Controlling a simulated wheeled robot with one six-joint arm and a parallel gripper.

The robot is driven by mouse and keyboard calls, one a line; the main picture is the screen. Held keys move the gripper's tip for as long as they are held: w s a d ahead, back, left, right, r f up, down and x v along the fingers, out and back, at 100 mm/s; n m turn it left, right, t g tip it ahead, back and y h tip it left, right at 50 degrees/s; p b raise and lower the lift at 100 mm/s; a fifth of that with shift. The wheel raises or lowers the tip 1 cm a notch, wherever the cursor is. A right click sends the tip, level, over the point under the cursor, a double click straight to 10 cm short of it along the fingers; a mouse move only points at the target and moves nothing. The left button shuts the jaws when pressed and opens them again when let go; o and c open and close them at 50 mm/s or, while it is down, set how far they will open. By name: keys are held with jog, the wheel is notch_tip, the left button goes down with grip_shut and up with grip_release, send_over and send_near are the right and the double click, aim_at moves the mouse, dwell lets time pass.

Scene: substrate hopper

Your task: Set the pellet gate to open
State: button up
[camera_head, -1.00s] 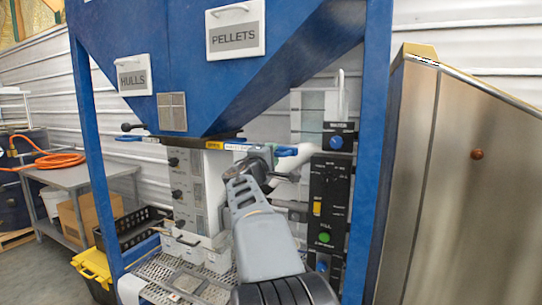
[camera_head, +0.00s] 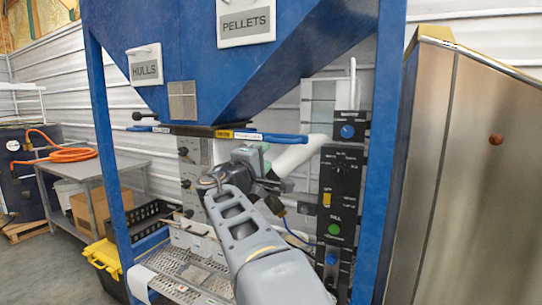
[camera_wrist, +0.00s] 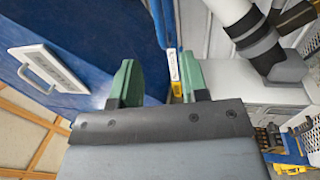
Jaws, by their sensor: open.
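The pellet gate's blue handle (camera_head: 285,138) sticks out to the right under the blue hopper, below the PELLETS sign (camera_head: 245,22). White and yellow labels (camera_head: 240,134) sit along its bar. My gripper (camera_head: 262,158) is just below and in front of the handle, apart from it as far as I can tell. In the wrist view my open gripper (camera_wrist: 158,60) has green fingers spread apart. The blue bar (camera_wrist: 160,22) and its white label (camera_wrist: 173,65) lie beyond and between the fingers. Nothing is held. The gate plate itself is hidden.
A black control panel (camera_head: 340,190) with blue knobs and a green button stands right of my arm. A blue frame post (camera_head: 380,150) and a steel cabinet (camera_head: 465,170) are further right. A white pipe (camera_head: 300,152) runs behind my gripper. The HULLS sign (camera_head: 145,66) is left.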

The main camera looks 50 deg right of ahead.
jog(key=shift+v, duration=1.15)
